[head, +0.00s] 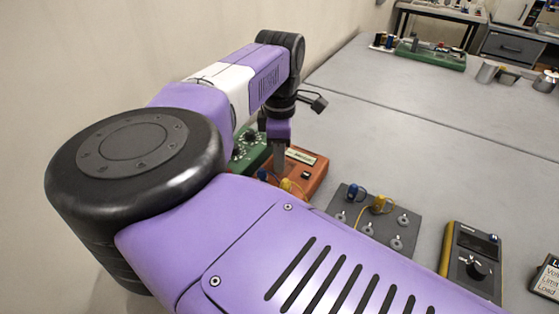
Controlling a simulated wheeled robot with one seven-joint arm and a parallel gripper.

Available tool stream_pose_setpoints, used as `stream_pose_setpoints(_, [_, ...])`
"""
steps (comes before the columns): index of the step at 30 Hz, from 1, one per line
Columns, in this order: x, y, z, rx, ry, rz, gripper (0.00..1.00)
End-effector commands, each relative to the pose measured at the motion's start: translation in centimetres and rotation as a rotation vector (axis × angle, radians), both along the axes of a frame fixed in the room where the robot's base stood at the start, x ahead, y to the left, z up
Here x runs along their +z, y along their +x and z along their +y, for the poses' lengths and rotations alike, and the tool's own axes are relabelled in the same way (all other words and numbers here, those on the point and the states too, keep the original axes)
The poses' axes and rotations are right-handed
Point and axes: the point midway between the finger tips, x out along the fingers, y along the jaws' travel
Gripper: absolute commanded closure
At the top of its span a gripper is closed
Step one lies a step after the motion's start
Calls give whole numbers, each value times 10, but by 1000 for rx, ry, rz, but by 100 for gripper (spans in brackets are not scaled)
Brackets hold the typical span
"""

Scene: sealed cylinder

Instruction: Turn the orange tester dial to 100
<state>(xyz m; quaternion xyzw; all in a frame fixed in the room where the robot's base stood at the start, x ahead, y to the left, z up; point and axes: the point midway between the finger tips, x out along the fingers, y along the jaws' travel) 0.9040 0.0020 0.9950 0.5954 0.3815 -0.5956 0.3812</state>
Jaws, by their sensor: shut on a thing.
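The orange tester (308,178) sits on the grey table, partly behind my arm, with a pale label on its top. My gripper (279,165) points down over the tester's left part. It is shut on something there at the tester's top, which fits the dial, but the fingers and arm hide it. The dial's pointer and scale cannot be read. Yellow and blue plugs (286,185) stand at the tester's near side, with a yellow lead running off.
A green box (250,150) with black knobs stands just left of the tester. A grey plate (375,222) with several posts and blue and yellow plugs lies to the right. A yellow meter (470,262) is farther right. The table's middle is clear.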

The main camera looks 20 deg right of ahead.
Motion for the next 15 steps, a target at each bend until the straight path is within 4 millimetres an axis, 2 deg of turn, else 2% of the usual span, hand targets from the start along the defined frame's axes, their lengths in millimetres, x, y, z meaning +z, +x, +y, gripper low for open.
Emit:
stream_pose_setpoints(6, [0, 0, -1, -134, -1, -2, 100])
stream_pose_setpoints(15, [1, 0, -1, -228, -2, -2, 100])
